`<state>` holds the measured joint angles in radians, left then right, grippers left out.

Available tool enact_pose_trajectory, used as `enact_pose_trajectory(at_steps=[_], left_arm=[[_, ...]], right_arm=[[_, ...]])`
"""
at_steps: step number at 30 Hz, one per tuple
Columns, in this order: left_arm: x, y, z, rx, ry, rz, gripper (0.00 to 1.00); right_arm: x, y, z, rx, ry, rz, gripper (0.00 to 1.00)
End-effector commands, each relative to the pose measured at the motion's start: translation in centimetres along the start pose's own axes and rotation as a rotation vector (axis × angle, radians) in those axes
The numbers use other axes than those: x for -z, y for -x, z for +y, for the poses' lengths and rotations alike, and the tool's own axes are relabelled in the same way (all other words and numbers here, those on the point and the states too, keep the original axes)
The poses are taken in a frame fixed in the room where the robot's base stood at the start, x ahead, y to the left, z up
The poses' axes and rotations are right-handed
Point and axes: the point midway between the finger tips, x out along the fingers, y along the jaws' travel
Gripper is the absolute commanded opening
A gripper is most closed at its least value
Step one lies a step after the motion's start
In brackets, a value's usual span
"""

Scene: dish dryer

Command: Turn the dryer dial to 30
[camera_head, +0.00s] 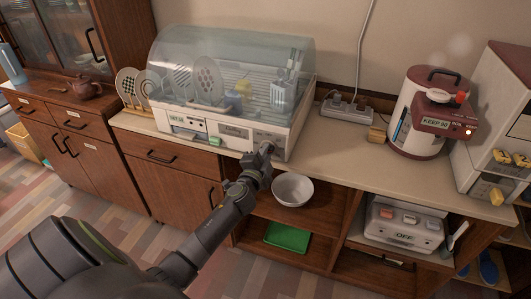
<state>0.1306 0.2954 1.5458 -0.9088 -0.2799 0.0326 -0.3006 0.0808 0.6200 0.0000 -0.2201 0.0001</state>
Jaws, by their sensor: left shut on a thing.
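The dish dryer (165,110) is a white box with a clear domed lid and stands on the counter. Its front panel carries small labels and a green part (215,141). My left gripper (262,150) is at the right end of this front panel, where it is shut on what seems to be the dryer dial. The gripper hides the dial, so its setting cannot be read. My right gripper is not in view.
Plates and a cup show under the dryer lid. A white bowl (293,189) is below, right of my left arm. A power strip (347,110) and a red-and-white water boiler (418,125) stand to the right. Open shelves hold a green tray (287,237).

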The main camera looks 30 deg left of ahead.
Motion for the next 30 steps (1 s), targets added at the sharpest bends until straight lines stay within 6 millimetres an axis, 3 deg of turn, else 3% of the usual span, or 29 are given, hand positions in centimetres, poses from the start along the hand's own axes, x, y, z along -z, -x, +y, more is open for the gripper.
enact_pose_trajectory(at_steps=[30], left_arm=[[-0.2, 0.1, 0.5, -0.004, -0.941, 0.0, 0.0]], right_arm=[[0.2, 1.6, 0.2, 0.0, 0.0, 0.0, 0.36]])
